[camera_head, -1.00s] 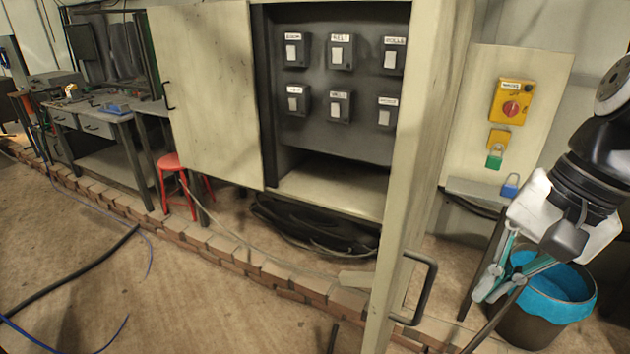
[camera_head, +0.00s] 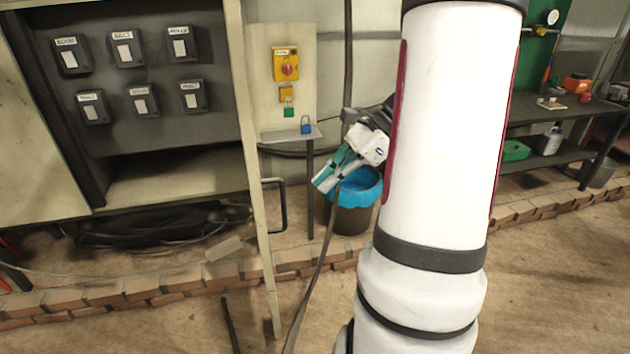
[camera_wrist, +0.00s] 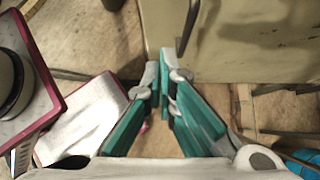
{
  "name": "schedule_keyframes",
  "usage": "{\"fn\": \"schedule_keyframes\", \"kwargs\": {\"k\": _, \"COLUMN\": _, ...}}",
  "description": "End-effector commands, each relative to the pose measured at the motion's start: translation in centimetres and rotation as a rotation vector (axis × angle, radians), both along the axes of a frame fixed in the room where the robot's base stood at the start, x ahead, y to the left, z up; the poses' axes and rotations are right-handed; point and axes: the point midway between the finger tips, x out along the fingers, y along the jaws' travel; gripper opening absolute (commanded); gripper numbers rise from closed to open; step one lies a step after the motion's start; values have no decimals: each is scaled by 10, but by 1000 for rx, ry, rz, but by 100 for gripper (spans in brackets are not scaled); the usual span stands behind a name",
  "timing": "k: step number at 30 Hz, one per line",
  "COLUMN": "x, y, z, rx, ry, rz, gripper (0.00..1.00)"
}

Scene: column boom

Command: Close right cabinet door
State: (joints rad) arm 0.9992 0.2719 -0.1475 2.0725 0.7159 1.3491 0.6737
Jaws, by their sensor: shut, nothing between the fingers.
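The right cabinet door (camera_head: 258,215) stands open and shows almost edge-on in the head view, a narrow beige panel. Its dark bar handle (camera_head: 283,208) is on its right side. In the wrist view a beige panel, apparently this door (camera_wrist: 245,42), fills the upper right, with the dark handle (camera_wrist: 190,28) at its left part. My gripper (camera_head: 322,186) is to the right of the handle in the head view, apart from it in the picture. Its teal fingers (camera_wrist: 165,70) are shut and empty in the wrist view. The fingertips point toward the door's lower edge; contact cannot be told.
The cabinet interior (camera_head: 170,180) holds several labelled switch boxes. A bin with a blue liner (camera_head: 355,200) stands behind my gripper. A low brick border (camera_head: 150,295) runs along the floor. A small shelf (camera_head: 290,136) with a blue padlock (camera_head: 306,125) is behind the door.

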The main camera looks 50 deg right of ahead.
Motion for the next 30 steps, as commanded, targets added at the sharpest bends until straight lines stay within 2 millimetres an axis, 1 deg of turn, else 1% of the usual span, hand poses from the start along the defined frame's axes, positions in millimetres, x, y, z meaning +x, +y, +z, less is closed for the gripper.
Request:
{"fn": "schedule_keyframes", "kwargs": {"k": 3, "x": 9, "y": 15, "z": -17, "rx": 4, "ry": 2, "rz": 4, "gripper": 0}}
{"fn": "schedule_keyframes", "kwargs": {"k": 11, "x": 30, "y": 44, "z": -53, "rx": 2, "ry": 2, "rz": 4, "gripper": 0}}
{"fn": "schedule_keyframes", "kwargs": {"k": 15, "x": 41, "y": 61, "z": -51, "rx": -1, "ry": 0, "rz": 5, "gripper": 0}}
{"fn": "schedule_keyframes", "kwargs": {"k": 19, "x": 49, "y": 71, "z": -52, "rx": -2, "ry": -1, "rz": 4, "gripper": 0}}
{"fn": "schedule_keyframes", "kwargs": {"k": 24, "x": 53, "y": 76, "z": -52, "rx": -2, "ry": 0, "rz": 3, "gripper": 0}}
{"fn": "schedule_keyframes", "kwargs": {"k": 30, "x": 53, "y": 76, "z": -52, "rx": -2, "ry": 0, "rz": 3, "gripper": 0}}
